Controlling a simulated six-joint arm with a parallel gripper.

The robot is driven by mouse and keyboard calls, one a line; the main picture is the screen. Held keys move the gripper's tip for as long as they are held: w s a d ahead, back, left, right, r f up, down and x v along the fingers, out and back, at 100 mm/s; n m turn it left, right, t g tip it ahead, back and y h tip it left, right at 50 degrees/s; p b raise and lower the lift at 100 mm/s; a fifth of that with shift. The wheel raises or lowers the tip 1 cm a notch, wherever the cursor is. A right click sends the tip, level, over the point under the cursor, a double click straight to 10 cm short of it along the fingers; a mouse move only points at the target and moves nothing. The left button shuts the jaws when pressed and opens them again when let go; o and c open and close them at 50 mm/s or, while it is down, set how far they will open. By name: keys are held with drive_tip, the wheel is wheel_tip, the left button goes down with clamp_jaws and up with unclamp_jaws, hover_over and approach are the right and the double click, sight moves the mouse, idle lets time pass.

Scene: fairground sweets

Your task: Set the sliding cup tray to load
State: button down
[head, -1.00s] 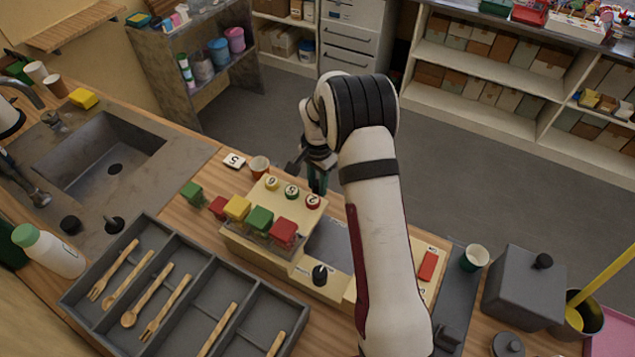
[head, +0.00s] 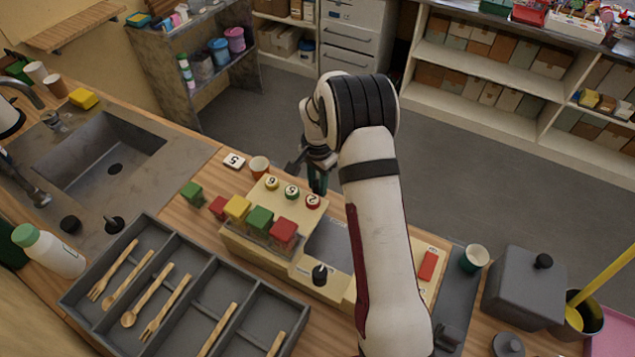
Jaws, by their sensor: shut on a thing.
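A cream machine (head: 240,243) stands on the wooden counter with a grey sliding surface (head: 334,243) set into its top, which looks like the cup tray. A black knob (head: 320,275) stands at its near edge, beside a small label too small to read. My gripper (head: 318,183) is at the far side of the machine, beyond the numbered discs and partly behind my arm. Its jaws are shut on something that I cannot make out. My forearm hides the right part of the grey surface.
Coloured blocks (head: 260,219) and numbered discs (head: 292,192) sit on the machine's left part. A cutlery tray (head: 180,255) is in front. A green cup (head: 474,258) and a grey box (head: 523,286) are at right.

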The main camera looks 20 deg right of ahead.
drive_tip(key=s+d, duration=0.8)
drive_tip(key=shift+d, duration=0.1)
drive_tip(key=c, duration=0.6)
unclamp_jaws()
drive_tip(key=shift+r, duration=0.1)
wheel_tip(320, 180, up, 16)
drive_tip(key=shift+s+f, duration=0.1)
drive_tip(key=shift+f, duration=0.05)
